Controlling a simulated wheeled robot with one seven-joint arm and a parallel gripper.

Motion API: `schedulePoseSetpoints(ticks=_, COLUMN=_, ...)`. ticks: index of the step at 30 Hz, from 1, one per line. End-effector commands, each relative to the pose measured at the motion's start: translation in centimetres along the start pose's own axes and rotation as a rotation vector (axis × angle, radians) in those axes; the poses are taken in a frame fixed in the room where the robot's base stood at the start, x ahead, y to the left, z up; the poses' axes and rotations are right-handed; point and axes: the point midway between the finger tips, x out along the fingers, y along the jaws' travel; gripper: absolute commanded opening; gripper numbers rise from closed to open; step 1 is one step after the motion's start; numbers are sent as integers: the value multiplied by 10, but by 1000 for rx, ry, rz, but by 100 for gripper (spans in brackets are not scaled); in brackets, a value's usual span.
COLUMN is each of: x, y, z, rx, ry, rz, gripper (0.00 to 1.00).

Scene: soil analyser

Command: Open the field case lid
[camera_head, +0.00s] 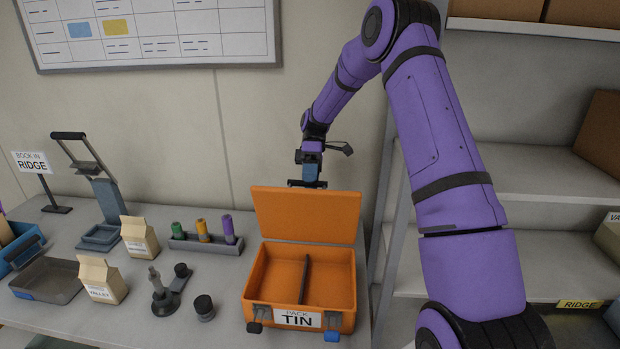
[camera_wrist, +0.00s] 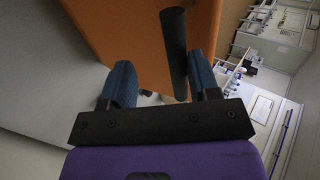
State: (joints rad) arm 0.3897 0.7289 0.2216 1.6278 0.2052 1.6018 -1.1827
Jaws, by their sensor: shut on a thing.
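The orange field case (camera_head: 349,290) stands on the bench in the head view, labelled "PACK TIN". Its lid (camera_head: 305,218) is raised at the back edge, roughly upright, and the inside with one dark divider (camera_head: 305,280) shows. My gripper (camera_head: 308,182) is at the top edge of the lid, partly hidden behind it. In the wrist view, the orange lid (camera_wrist: 130,30) fills the upper middle. A dark bar (camera_wrist: 174,50) on it lies between the blue fingers of my gripper (camera_wrist: 160,66), which is shut on it.
Left of the case are a rack of coloured tubes (camera_head: 205,243), a small dark jar (camera_head: 204,308), a dark stand (camera_head: 168,295) and paper bags (camera_head: 102,280). A shelf unit (camera_head: 540,185) stands at the right. The wall is close behind the lid.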

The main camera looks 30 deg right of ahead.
Motion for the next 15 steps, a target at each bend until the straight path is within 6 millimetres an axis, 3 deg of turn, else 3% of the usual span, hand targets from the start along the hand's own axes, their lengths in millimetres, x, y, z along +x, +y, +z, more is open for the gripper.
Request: schedulePoseSetpoints(ticks=15, x=-3, y=-3, z=-1, rx=0, ry=1, rz=2, gripper=44)
